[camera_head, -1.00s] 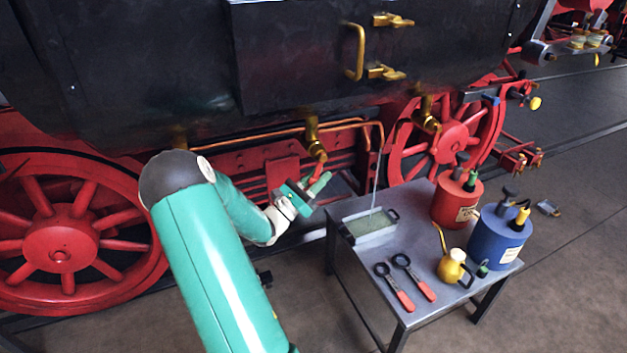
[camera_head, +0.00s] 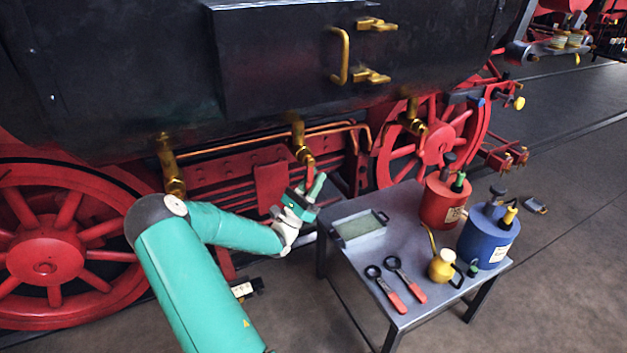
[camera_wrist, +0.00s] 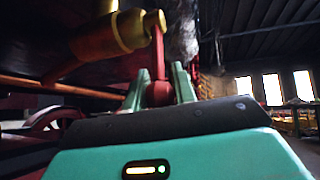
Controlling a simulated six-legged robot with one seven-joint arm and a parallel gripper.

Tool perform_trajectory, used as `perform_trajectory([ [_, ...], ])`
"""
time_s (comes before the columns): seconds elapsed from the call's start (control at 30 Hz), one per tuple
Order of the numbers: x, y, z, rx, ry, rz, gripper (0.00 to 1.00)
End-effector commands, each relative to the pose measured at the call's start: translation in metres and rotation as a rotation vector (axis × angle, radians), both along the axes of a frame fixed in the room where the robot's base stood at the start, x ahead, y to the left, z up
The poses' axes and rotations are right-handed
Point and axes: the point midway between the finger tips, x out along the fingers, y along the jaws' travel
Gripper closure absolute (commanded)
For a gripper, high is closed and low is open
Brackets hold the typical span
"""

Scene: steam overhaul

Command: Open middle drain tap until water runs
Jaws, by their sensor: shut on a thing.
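The middle drain tap (camera_head: 299,138) is brass and hangs below the dark boiler side, with a red lever (camera_head: 309,170) pointing down. It also shows at the top of the wrist view (camera_wrist: 118,32), with the red lever (camera_wrist: 158,55) hanging from it. My gripper (camera_head: 313,190) is at the lever's lower end. In the wrist view my gripper (camera_wrist: 158,90) has its green fingers on both sides of the lever's red end, shut on it. No water stream is visible now in the head view. A blurred grey patch (camera_wrist: 182,35) beside the tap is unclear.
Other brass taps stand left (camera_head: 171,165) and right (camera_head: 413,118). A copper pipe (camera_head: 335,128) runs behind. A grey table (camera_head: 350,282) bears a tray (camera_head: 340,238), red-handled tools (camera_head: 408,285), a yellow oil can (camera_head: 442,266), a red can (camera_head: 440,203) and a blue can (camera_head: 486,238).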

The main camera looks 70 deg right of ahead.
Motion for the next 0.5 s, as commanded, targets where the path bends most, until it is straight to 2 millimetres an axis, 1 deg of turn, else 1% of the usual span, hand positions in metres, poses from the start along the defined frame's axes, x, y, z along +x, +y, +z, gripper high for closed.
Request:
perform_trajectory([
  [0.07, -0.0012, -0.0018, 0.0012, 0.0, 0.001, -0.001, 1.0],
  [0.1, -0.0012, -0.0018, 0.0012, 0.0, 0.001, -0.001, 0.67],
  [0.17, -0.0011, -0.0016, 0.0012, 0.0, 0.001, -0.001, 0.55],
  [0.2, -0.001, -0.0014, 0.001, 0.0, 0.001, -0.001, 0.51],
  [0.5, 0.0001, 0.0001, -0.0007, 0.002, 0.001, 0.0, 0.51],
])
